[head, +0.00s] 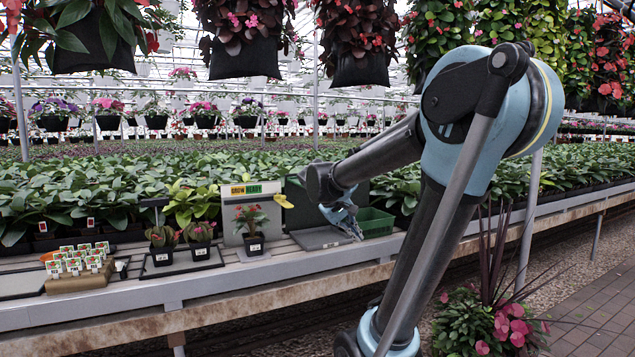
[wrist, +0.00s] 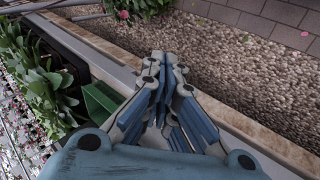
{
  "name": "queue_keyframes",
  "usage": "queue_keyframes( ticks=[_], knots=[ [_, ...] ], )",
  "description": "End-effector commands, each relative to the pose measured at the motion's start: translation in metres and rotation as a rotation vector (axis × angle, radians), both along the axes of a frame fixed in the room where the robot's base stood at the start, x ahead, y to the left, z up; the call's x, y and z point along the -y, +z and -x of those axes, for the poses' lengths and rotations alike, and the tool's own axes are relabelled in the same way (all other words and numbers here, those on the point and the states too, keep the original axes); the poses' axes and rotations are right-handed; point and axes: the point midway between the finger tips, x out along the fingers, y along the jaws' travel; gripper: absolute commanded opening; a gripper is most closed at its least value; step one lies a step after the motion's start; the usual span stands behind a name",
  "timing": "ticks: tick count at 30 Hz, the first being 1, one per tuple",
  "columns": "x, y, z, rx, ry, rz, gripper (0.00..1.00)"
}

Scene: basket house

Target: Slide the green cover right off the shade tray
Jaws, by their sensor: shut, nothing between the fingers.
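My gripper (head: 357,234) is shut and empty, pointing down over the right end of a grey flat tray (head: 318,239) on the bench. In the wrist view its closed fingers (wrist: 163,62) point toward the bench edge. A green tray-like thing (head: 376,222) with raised walls sits just right of my gripper, partly behind it. It also shows left of the fingers in the wrist view (wrist: 101,100), apart from them. I cannot tell whether it is the cover or a separate bin.
A small red-flowered pot (head: 252,243) stands before a grey board with a sign (head: 254,189) left of the grey tray. Two potted plants (head: 183,256) and a seedling tray (head: 80,268) sit farther left. Leafy plants fill the bench behind. A metal post (head: 530,220) stands right.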

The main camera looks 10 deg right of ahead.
Motion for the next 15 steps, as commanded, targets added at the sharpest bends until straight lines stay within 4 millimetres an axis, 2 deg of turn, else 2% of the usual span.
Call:
queue_keyframes(
  ticks=[1,8,15],
  knots=[
    [-0.004,0.01,-0.02,0.009,0.014,0.037,0.0],
    [-0.026,0.053,-0.101,0.067,0.064,0.222,0.0],
    [-0.068,0.091,-0.184,0.145,0.115,0.409,0.0]
  ],
)
